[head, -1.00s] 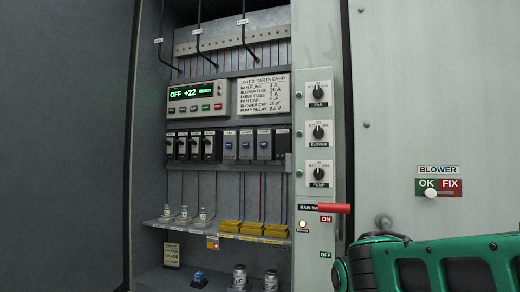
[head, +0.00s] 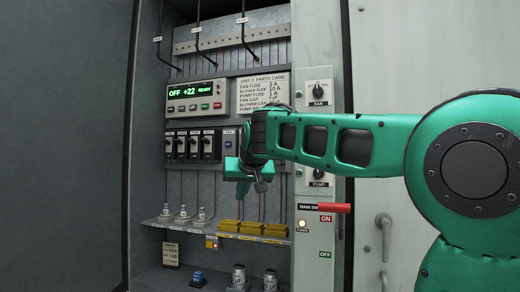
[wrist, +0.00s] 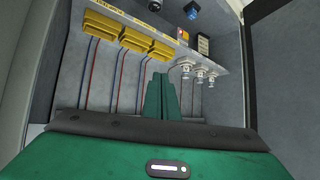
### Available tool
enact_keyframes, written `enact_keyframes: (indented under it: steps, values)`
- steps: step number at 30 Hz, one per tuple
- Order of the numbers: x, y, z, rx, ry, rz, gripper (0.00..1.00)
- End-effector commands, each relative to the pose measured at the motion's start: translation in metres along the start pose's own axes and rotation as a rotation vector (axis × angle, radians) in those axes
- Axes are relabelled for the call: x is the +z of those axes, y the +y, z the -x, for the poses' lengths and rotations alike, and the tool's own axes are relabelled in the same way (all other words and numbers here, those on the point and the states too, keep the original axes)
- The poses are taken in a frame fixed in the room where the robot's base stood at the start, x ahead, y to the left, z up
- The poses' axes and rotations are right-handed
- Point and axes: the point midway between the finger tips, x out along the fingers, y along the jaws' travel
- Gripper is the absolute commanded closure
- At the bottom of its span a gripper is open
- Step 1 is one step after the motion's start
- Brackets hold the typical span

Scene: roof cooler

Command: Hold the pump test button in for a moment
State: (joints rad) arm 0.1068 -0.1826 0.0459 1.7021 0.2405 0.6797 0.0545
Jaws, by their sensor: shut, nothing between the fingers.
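A small orange-yellow box with a reddish centre (head: 212,243) sits on the front edge of the shelf; it looks like a push button, but its label is too small to read. It also shows in the wrist view (wrist: 183,35). My gripper (head: 243,190) is shut and empty, in front of the lower part of the cabinet, above and right of this box and apart from it. In the wrist view my closed fingers (wrist: 160,97) point toward the shelf. The control unit (head: 195,96) reads "OFF +22 READY" and has a row of small buttons.
The shelf (head: 160,223) holds white-capped parts (head: 182,214) and yellow bins (head: 252,228). The red main switch handle (head: 325,208) sticks out at ON. My arm hides the blower knob and some relays. Loose parts (head: 239,277) stand on the cabinet floor.

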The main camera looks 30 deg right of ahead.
Motion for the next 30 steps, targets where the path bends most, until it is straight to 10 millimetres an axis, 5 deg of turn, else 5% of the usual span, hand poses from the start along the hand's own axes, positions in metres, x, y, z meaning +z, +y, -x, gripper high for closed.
enact_keyframes:
  steps: [3,10,15,30]
  values:
    - [-0.065,0.009,0.02,0.018,0.095,-0.065,1.0]
    - [-0.141,0.024,0.053,0.037,0.215,-0.154,1.0]
    - [-0.158,0.029,0.063,0.04,0.246,-0.178,1.0]
    - [-0.162,0.033,0.058,0.041,0.246,-0.179,1.0]
